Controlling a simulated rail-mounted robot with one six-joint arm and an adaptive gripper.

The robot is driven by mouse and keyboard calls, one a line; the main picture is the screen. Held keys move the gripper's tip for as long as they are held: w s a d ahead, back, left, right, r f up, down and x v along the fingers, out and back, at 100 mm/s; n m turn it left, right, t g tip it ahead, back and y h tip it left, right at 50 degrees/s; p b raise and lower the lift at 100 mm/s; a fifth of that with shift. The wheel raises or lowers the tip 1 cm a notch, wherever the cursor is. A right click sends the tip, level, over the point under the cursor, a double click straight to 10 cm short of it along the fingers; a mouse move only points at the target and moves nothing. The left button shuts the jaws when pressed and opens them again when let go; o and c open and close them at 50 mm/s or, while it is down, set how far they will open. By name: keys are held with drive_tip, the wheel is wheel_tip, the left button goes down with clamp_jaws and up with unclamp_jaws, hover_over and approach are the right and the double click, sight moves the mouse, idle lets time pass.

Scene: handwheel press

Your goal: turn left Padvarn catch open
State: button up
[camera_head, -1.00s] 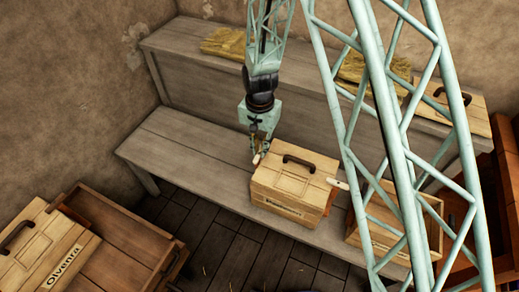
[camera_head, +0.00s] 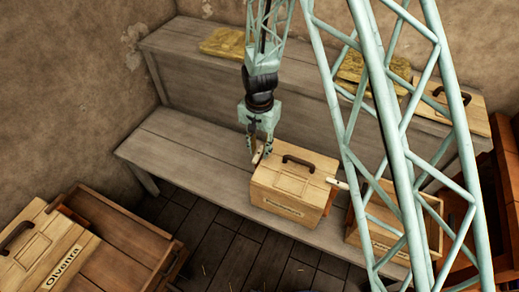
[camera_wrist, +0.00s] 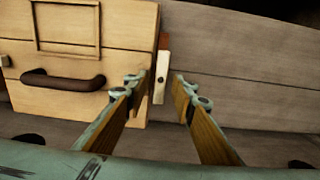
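A closed pale wooden box (camera_head: 292,190) with a dark handle (camera_head: 298,162) stands on the low bench; its front label is too small to read. A small pale catch (camera_head: 256,157) sticks out at its left side. A second pale catch (camera_head: 338,184) sticks out at its right side. In the wrist view, the first catch (camera_wrist: 160,80) hangs beside the box (camera_wrist: 120,95), with a reddish upper part. My gripper (camera_wrist: 160,84) is open, with one fingertip on each side of this catch. A gap shows on the right; contact on the left is unclear. My gripper (camera_head: 258,150) also shows in the head view.
The low bench (camera_head: 190,165) is clear left of the box. An open wooden crate (camera_head: 425,210) stands to the right, partly behind my lattice structure.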

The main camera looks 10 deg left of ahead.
sight(260, 152)
drive_tip(key=shift+r, duration=0.15)
wheel_tip(260, 152, up, 12)
idle(1.1)
idle(0.6)
